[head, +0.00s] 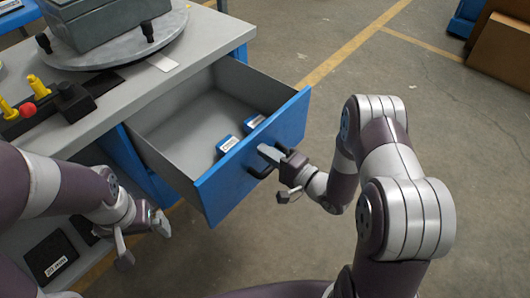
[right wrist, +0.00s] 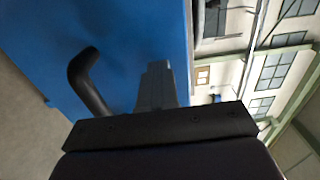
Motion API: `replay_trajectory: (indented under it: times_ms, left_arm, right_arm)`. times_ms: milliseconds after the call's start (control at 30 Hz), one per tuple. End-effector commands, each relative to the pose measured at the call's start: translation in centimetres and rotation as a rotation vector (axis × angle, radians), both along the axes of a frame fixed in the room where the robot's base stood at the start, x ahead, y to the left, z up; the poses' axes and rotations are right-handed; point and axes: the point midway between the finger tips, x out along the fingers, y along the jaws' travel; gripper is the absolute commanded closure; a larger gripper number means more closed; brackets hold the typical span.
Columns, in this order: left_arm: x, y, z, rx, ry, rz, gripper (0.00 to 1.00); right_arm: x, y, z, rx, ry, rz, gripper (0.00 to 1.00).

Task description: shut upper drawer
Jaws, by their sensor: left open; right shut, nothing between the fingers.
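The upper drawer (head: 185,137) is pulled out of the grey-topped workbench, with a grey inside and a blue front (head: 225,190). Its black handle (head: 258,172) is on the front. My right gripper (head: 268,154) is shut and empty, its fingertips at the drawer front beside the handle; contact is not clear. In the right wrist view the shut fingers (right wrist: 155,88) point at the blue front (right wrist: 140,35), with the curved black handle (right wrist: 88,80) to their left. My left gripper (head: 143,248) is open and empty, low in front of the bench, left of the drawer.
Two small blue labelled boxes (head: 228,144) lie in the drawer near its front. A grey block on a round plate (head: 140,47) and yellow and red parts (head: 28,108) stand on the benchtop. The floor right of the drawer is clear; cardboard boxes (head: 503,50) stand far right.

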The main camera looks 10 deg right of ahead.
Motion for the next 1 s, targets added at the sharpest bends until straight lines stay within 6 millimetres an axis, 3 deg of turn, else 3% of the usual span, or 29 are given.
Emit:
replay_trajectory:
  times_ms: [667, 867, 1000]
  left_arm:
    - [0.0, 0.0, -0.2, 0.0, 0.0, 0.0, 0.0]
    - [0.0, 0.0, -0.2, 0.0, 0.0, 0.0, 0.0]
    - [0.0, 0.0, -0.4, 0.0, 0.0, 0.0, 0.0]
  right_arm:
    - [1.5, 1.1, 0.1, -0.002, -0.001, 0.001, 1.0]
    - [4.0, 3.3, 0.0, -0.001, -0.002, 0.004, 1.0]
    - [6.8, 5.5, 0.0, -0.001, -0.003, 0.004, 1.0]
